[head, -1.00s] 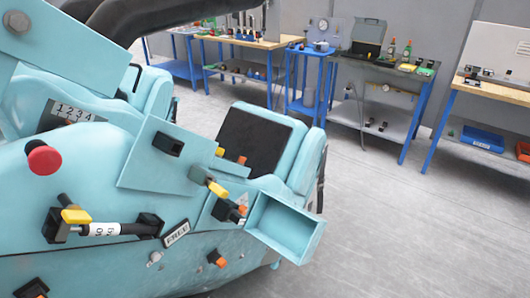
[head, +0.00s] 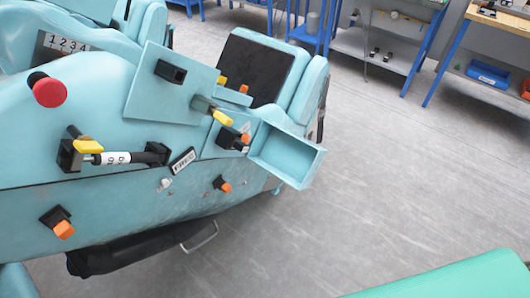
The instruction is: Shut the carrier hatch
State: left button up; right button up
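The pale blue coaster carrier (head: 100,190) fills the left of the head view. A flat blue panel (head: 150,100) with a black recessed handle (head: 171,71) stands at an angle on its side; it may be the hatch, but I cannot tell for sure. A shallow open blue box (head: 288,154) sticks out at the carrier's right end, its inside showing. A yellow-tipped lever (head: 222,117) sits between them. Neither of my grippers is in view.
A red knob (head: 49,91), a yellow-ended handle (head: 88,147) and orange-tipped latches (head: 64,229) project from the carrier's side. A green surface (head: 460,280) fills the lower right corner. Grey floor (head: 370,180) lies clear to the right; blue-legged benches (head: 440,60) stand behind.

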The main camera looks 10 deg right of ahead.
aim_at(293, 158)
jog(key=i+l+u, duration=0.1)
jog(key=l+u, duration=0.2)
jog(key=u, duration=0.15)
jog(key=l+u, duration=0.3)
jog(key=u, duration=0.15)
jog(key=l+u, duration=0.65)
jog(key=u, duration=0.25)
